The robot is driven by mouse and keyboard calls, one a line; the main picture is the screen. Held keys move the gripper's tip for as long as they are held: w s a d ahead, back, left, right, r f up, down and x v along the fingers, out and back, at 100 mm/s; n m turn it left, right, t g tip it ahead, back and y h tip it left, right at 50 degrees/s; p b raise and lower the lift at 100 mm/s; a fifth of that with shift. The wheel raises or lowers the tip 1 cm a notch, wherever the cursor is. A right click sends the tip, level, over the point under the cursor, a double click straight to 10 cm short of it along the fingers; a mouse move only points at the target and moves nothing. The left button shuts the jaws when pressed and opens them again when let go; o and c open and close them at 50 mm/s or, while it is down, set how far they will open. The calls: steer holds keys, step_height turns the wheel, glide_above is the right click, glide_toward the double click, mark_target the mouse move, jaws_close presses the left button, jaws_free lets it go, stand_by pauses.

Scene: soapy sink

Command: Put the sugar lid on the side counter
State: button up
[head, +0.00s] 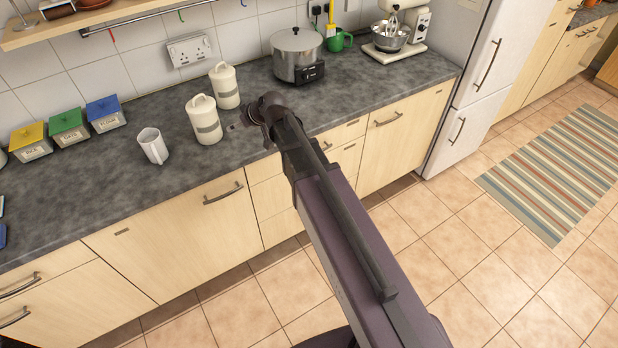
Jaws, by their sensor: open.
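Two white lidded canisters stand upright on the grey counter. The front canister (205,124) has a grey band with unreadable writing, and its knobbed lid (201,102) sits on top. The rear canister (225,90) also has its lid (221,70) on. I cannot tell which one is the sugar canister. My gripper (240,126) is low over the counter, just right of the front canister and apart from both lids. It is open, with no object visible in it. My arm hides part of the gripper and the counter's front edge.
A white mug (153,146) stands left of the canisters. Yellow, green and blue lidded boxes (69,127) stand farther left by the wall. A steel pot (298,55) on a black base and a mixer (394,30) stand right. The counter (165,185) is bare in front of the mug.

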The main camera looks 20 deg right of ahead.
steer(key=s+d+f+m+g+h, duration=0.3)
steer(key=s+d, duration=0.5)
steer(key=s, duration=0.3)
steer(key=s+d+f+m+g+h, duration=0.3)
steer(key=s+d, duration=0.5)
steer(key=s, duration=0.3)
steer(key=shift+s+g, duration=0.3)
steer(key=shift+g, duration=0.3)
steer(key=shift+a+f, duration=0.1)
steer(key=shift+f, duration=0.05)
steer(key=shift+f, duration=0.15)
